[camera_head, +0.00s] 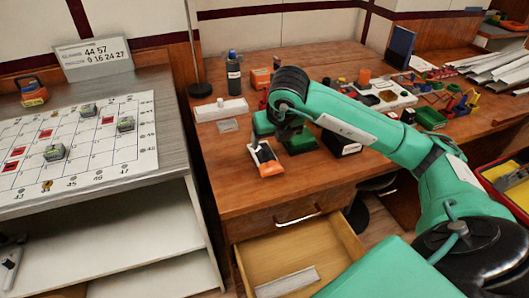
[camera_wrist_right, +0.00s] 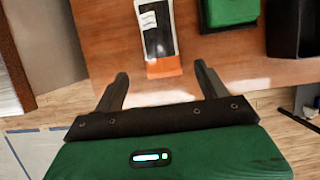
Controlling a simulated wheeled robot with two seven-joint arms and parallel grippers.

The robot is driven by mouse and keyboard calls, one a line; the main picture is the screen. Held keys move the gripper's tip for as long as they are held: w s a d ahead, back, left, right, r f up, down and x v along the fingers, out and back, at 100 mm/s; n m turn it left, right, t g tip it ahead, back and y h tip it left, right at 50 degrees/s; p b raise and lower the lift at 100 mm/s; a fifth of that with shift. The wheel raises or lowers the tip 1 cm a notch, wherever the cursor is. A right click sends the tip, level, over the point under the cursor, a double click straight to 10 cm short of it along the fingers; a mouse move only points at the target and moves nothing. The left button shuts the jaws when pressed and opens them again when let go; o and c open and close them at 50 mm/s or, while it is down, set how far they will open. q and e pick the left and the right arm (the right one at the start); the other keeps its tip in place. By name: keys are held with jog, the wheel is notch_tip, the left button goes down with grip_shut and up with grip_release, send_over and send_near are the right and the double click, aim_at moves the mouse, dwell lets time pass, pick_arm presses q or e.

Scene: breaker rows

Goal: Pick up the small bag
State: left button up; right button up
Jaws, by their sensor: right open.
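The small bag (camera_head: 267,162) lies near the front edge of the wooden desk, white with a dark panel and an orange end. In the right wrist view the bag (camera_wrist_right: 158,35) lies ahead of the fingers, its orange end nearest them. My right gripper (camera_wrist_right: 163,82) is open and empty, with its two dark fingers spread and the bag between their lines but beyond the tips. In the head view my right gripper (camera_head: 268,130) is just behind the bag, and its fingers are hard to make out. My left gripper is not in view.
A green block (camera_wrist_right: 231,12) lies right of the bag, with a black box (camera_head: 340,144) beyond it. A white power strip (camera_head: 221,110) and a dark bottle (camera_head: 234,72) stand at the back left. An open drawer (camera_head: 330,240) juts out below the desk.

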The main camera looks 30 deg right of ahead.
aim_at(266, 156)
jog(key=x, duration=1.1)
jog(key=shift+w+d+f, duration=0.1)
jog(key=shift+w+f, duration=0.15)
jog(key=shift+w, duration=0.1)
jog(key=c, duration=1.1)
jog(key=shift+r, duration=0.1)
